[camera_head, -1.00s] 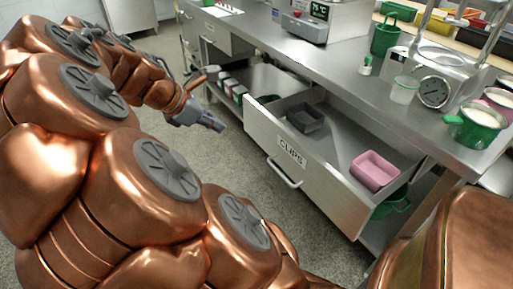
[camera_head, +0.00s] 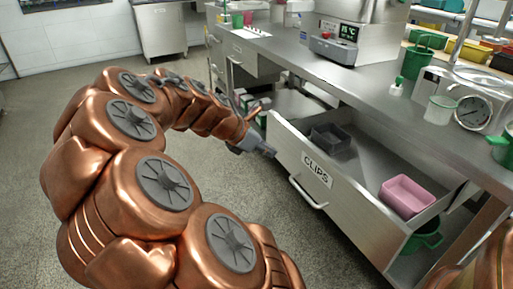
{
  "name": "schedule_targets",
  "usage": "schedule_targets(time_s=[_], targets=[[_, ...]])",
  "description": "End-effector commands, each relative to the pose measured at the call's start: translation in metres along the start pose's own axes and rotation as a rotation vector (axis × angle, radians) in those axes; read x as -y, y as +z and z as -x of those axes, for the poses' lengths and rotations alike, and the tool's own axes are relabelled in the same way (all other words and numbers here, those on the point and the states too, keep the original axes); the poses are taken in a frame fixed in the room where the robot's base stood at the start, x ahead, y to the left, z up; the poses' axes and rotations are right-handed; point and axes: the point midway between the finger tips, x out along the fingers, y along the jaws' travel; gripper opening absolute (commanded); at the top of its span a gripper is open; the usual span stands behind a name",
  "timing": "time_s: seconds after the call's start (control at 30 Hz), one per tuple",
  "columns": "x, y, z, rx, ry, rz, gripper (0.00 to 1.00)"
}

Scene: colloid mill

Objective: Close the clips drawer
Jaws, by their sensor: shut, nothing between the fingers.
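The clips drawer (camera_head: 345,209) is a steel drawer with a "CLIPS" label and a bar handle (camera_head: 308,193) on its front. It is pulled far out from under the steel bench. A dark grey bin (camera_head: 330,138) and a pink bin (camera_head: 407,196) lie inside it. My gripper (camera_head: 270,152) is shut and empty. It is at the left end of the drawer front, close to its upper left corner; I cannot tell whether it touches.
Another green bucket (camera_head: 424,237) is below the drawer. The floor (camera_head: 50,150) at left is clear.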

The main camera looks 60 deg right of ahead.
Motion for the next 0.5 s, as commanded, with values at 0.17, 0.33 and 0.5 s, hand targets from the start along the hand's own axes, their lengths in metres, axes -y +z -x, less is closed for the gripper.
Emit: schedule_targets(time_s=[0.17, 0.33, 0.5], targets=[[0.000, 0.013, -0.015, 0.000, 0.000, -0.004, 0.00], [0.000, 0.022, -0.023, -0.001, 0.000, -0.003, 0.00], [0.000, 0.027, -0.027, -0.001, 0.000, -0.003, 0.00]])
